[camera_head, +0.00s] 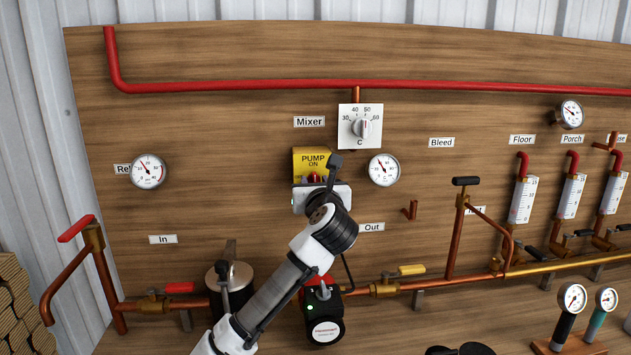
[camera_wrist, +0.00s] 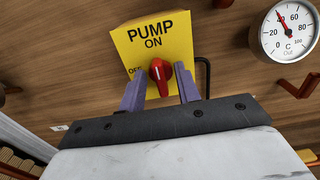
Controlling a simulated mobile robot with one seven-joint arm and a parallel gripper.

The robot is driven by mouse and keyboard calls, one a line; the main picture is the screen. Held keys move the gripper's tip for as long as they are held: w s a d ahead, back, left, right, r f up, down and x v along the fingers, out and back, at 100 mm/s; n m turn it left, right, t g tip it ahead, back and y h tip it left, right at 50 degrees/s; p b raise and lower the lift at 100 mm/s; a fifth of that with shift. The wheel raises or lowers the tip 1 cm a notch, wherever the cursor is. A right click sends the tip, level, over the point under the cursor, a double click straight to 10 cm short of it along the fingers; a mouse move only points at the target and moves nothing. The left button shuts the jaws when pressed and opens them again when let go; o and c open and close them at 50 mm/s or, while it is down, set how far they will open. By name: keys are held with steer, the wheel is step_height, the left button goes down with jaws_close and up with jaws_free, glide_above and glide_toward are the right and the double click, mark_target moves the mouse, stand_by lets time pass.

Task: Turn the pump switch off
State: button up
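The pump switch is a red rotary knob (camera_wrist: 160,72) on a yellow plate (camera_wrist: 150,40) lettered PUMP, ON and OFF. Its white mark looks close to upright, towards ON; OFF is on the left. In the head view the plate (camera_head: 311,160) is on the wooden panel below the Mixer label, and my gripper hides most of the knob (camera_head: 314,177). My gripper (camera_wrist: 159,72) is open, one purple finger on each side of the knob. Gaps show between fingers and knob; how far the tips reach along it I cannot tell. It also shows in the head view (camera_head: 322,182).
A round gauge (camera_head: 384,170) is close to the right of my gripper. A mixer dial (camera_head: 361,128) is above it. The black pump (camera_head: 323,313) and copper pipes with valve handles are below, near my arm. Bare panel lies left of the yellow plate.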

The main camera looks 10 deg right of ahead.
steer(key=shift+c, duration=0.2)
steer(key=c, duration=0.6)
steer(key=shift+o, duration=0.2)
steer(key=shift+n, duration=0.4)
steer(key=n, duration=1.1)
steer(key=n+b, duration=0.1)
steer(key=n, duration=0.5)
steer(key=shift+a+f, duration=0.25)
steer(key=shift+f, duration=0.05)
